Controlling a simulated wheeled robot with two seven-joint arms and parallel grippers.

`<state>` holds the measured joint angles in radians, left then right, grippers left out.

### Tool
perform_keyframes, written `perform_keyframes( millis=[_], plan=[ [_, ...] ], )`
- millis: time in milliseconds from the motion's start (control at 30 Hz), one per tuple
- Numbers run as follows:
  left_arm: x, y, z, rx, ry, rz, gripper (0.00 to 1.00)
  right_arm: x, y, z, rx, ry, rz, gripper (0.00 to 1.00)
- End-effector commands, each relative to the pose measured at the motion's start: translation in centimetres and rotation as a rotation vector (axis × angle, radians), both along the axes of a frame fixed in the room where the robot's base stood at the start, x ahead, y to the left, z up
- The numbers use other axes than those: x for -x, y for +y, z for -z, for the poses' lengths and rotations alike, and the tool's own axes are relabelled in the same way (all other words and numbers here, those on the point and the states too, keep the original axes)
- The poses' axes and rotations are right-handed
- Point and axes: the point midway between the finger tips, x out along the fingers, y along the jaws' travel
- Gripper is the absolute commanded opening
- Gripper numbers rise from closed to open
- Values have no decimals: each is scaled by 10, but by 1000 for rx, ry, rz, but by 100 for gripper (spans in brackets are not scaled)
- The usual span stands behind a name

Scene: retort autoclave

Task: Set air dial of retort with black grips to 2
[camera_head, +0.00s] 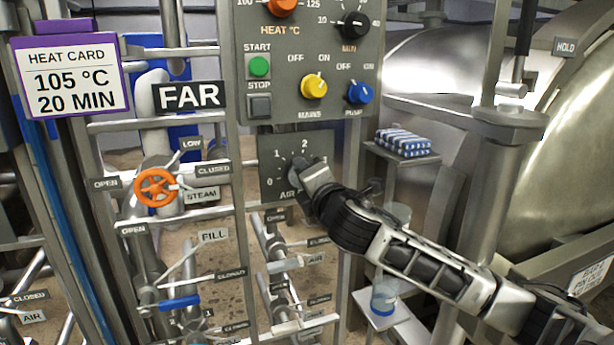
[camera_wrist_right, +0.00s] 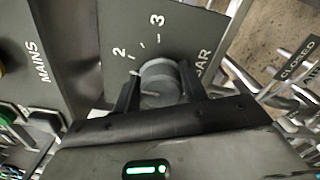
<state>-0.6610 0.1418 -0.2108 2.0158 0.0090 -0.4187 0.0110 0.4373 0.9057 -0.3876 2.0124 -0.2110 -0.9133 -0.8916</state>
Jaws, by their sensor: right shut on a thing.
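The air dial (camera_wrist_right: 158,72) is a round dark grey knob on a grey plate (camera_head: 268,163), low on the retort's control panel. The plate shows 0, 1 and 2 in the head view, and 2 and 3 in the wrist view. My right gripper (camera_wrist_right: 160,88) has a finger on each side of the knob and is shut on it. In the head view my right gripper (camera_head: 312,180) covers most of the dial and part of its scale. I cannot clearly tell where the dial points. My left gripper is out of view.
An orange steam wheel (camera_head: 156,187) and a blue-handled valve (camera_head: 179,302) sit left among pipes. A small shelf (camera_head: 408,158) stands right of the dial.

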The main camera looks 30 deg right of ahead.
Motion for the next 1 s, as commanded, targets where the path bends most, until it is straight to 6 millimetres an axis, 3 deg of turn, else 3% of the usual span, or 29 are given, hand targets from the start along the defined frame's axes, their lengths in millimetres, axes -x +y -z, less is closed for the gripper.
perform_keyframes(
  millis=[333, 900, 933, 1000],
  plan=[
    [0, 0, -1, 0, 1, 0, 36, 0, -1, -1, -142, -37, 1, 19],
    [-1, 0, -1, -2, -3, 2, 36, 0, -1, -1, -167, -45, 0, 19],
    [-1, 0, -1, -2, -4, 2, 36, 0, -1, -1, -167, -45, 0, 50],
    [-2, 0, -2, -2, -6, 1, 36, 0, -1, -1, -166, -45, 0, 64]
  ],
)
